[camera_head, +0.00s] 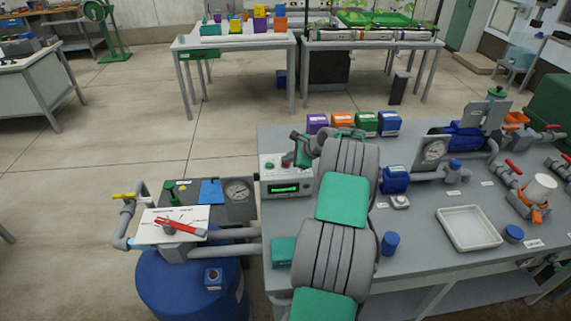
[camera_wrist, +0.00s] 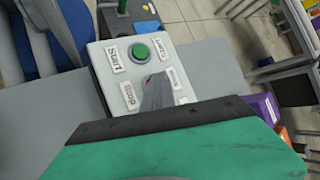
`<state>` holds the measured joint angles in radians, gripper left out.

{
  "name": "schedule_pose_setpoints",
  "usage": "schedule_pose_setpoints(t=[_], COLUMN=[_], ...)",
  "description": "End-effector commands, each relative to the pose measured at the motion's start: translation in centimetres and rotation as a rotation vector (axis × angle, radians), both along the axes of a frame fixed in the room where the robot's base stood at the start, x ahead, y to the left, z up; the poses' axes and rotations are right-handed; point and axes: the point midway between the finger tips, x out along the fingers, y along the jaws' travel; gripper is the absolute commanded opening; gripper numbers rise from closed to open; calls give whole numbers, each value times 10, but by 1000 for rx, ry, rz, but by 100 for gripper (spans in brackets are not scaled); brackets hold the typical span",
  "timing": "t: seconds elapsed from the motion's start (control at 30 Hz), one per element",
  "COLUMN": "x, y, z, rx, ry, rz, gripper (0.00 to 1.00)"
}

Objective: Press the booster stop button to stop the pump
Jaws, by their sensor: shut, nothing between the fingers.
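The pump control box (camera_head: 275,193) is a light grey box at the left end of the workbench, with a lit green display. In the wrist view, its top panel (camera_wrist: 103,68) carries a green start button (camera_wrist: 141,52) in a grey ring, labelled Start. Beside the Stop label (camera_wrist: 129,96), only a small red patch of the stop button (camera_wrist: 149,78) shows. My gripper (camera_wrist: 157,88) is shut and empty, its tips over the stop button and hiding most of it. I cannot tell whether they touch. In the head view, my gripper (camera_head: 303,158) is at the box's right side.
Purple, orange, green and blue boxes (camera_head: 342,123) stand behind my arm. A white tray (camera_head: 469,229) lies at right.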

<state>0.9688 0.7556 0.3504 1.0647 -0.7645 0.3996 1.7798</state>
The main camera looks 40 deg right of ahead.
Motion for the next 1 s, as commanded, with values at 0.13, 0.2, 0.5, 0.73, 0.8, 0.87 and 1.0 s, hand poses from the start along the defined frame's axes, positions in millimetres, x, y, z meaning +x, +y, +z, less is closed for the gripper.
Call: schedule_pose_setpoints(t=[0.13, 0.2, 0.5, 0.73, 0.8, 0.87, 1.0], x=[0, 0, 0, 0, 0, 0, 0], y=[0, 0, 0, 0, 0, 0, 0], z=[10, 14, 14, 29, 36, 43, 57], rx=[1, 1, 1, 0, 0, 0, 0], ry=[1, 1, 1, 0, 0, 0, 0], rz=[0, 0, 0, 0, 0, 0, 0], gripper=[0, 0, 0, 0, 0, 0, 0])
